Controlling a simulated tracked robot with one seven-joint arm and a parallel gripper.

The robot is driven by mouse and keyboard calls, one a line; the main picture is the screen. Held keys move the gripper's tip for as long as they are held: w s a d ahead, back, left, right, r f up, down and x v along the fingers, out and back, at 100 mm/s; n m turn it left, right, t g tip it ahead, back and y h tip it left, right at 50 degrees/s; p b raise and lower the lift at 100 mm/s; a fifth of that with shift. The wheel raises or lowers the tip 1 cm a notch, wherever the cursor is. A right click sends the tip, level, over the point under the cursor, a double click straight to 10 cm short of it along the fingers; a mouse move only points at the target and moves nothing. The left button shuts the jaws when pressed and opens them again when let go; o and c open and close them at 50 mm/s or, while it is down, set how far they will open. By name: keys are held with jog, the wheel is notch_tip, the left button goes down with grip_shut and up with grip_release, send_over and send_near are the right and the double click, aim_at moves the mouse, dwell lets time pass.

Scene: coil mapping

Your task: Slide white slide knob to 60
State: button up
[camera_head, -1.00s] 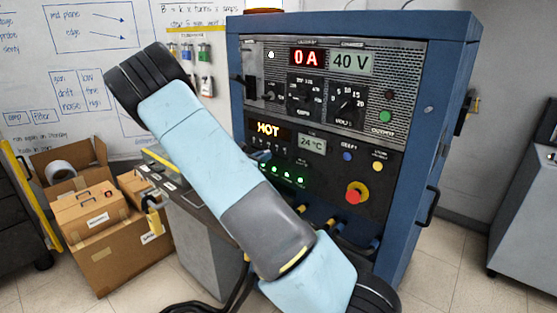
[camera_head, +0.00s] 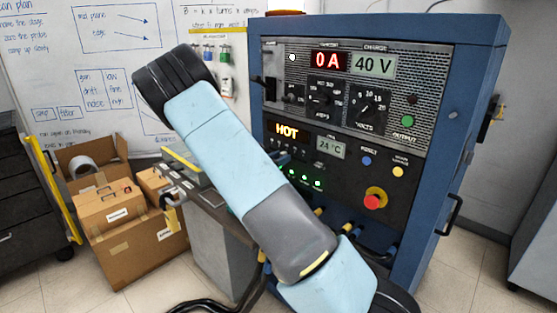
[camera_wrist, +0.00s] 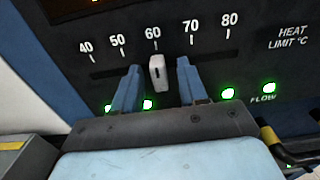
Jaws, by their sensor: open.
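The white slide knob (camera_wrist: 158,73) sits in a dark horizontal slot in the wrist view, directly below the 60 mark of a scale (camera_wrist: 155,32) running from 40 to 80. My gripper (camera_wrist: 159,67) is open, with one blue finger left of the knob and one right of it. A gap shows on each side between finger and knob. In the head view my arm covers much of the lower left of the panel, and I cannot make out the knob there.
The blue cabinet (camera_head: 466,115) shows 0 A, 40 V, HOT and 24 °C. A red stop button (camera_head: 373,201) is at its lower right. Green lamps (camera_wrist: 228,94) glow below the slot. Cardboard boxes (camera_head: 130,250) stand on the floor at left.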

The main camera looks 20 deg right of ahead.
jog(key=v, duration=1.3)
jog(key=shift+a, duration=0.35)
jog(key=shift+s, duration=0.1)
jog(key=s+d+r+m+g+y, duration=0.4)
jog(key=s+m, duration=0.2)
jog(key=s, duration=0.2)
jog(key=s+d+r+m+g+y, duration=0.3)
jog(key=s+d+r+m, duration=0.15)
jog(key=s+m, duration=0.35)
jog(key=s+a+r+m+t+y, duration=0.1)
jog(key=s+a+r+m+y, duration=0.1)
jog(key=s, duration=0.5)
jog(key=s+a+r+m+t+y, duration=0.2)
jog(key=s+a+r+m+y, duration=0.1)
jog(key=s+r, duration=0.3)
jog(key=s+a+r+m+t+y, duration=0.2)
jog(key=s+a+r+m+y, duration=0.1)
jog(key=s, duration=0.5)
jog(key=shift+a+r+m+y, duration=0.15)
jog(key=shift+r+m+y, duration=0.35)
jog(key=shift+r+y, duration=0.2)
